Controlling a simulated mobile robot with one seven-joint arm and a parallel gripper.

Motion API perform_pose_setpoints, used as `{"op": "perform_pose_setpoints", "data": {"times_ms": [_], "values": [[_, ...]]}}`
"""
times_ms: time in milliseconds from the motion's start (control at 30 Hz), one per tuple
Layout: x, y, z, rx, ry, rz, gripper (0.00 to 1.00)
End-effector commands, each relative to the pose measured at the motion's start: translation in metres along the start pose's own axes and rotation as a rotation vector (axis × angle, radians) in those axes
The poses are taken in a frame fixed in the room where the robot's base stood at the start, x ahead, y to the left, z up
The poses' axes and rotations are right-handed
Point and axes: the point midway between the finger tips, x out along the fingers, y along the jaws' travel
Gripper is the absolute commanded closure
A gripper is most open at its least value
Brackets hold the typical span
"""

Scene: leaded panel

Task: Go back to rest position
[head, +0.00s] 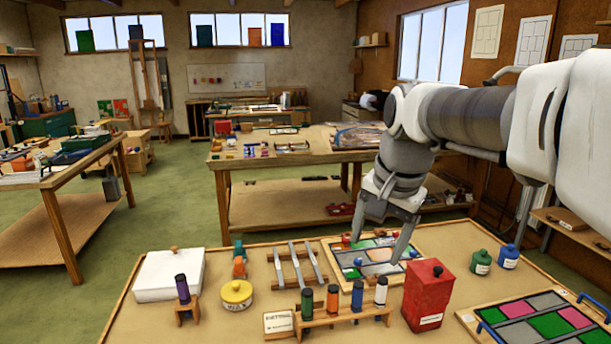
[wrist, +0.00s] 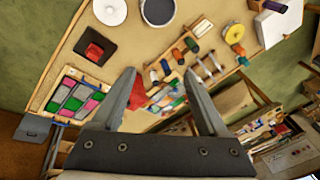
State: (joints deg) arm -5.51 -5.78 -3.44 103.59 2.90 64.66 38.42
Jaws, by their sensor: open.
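My gripper (head: 378,248) is open, with its two fingers spread and pointing down over a leaded panel (head: 340,250) with green, pink and grey panes. Nothing is between the fingers. In the wrist view the fingertips of my gripper (wrist: 159,74) are wide apart, and the panel shows only in part behind them. I cannot tell the exact height of the fingertips above the panel. A second panel (head: 548,325) with blue handles lies at the right front corner of the table; it also shows at the left in the wrist view (wrist: 76,97).
A wooden rack (head: 342,318) with several coloured rollers stands in front. Green (head: 481,262) and blue (head: 509,256) bottles stand right. A white box (head: 168,274) and yellow tin (head: 236,295) stand left. Another workbench (head: 290,150) is behind.

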Motion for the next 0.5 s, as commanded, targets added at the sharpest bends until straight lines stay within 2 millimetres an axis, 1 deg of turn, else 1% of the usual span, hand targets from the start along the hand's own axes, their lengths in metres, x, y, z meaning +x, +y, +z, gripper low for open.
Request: {"op": "perform_pose_setpoints", "data": {"times_ms": [33,233,367,500], "values": [[-0.005,0.011,0.009,-0.038,0.013,-0.008,0.23],[-0.012,0.049,0.047,-0.218,0.064,-0.024,0.23],[-0.011,0.074,0.072,-0.335,0.099,-0.027,0.23],[-0.005,0.100,0.098,-0.460,0.139,-0.024,0.23]]}}
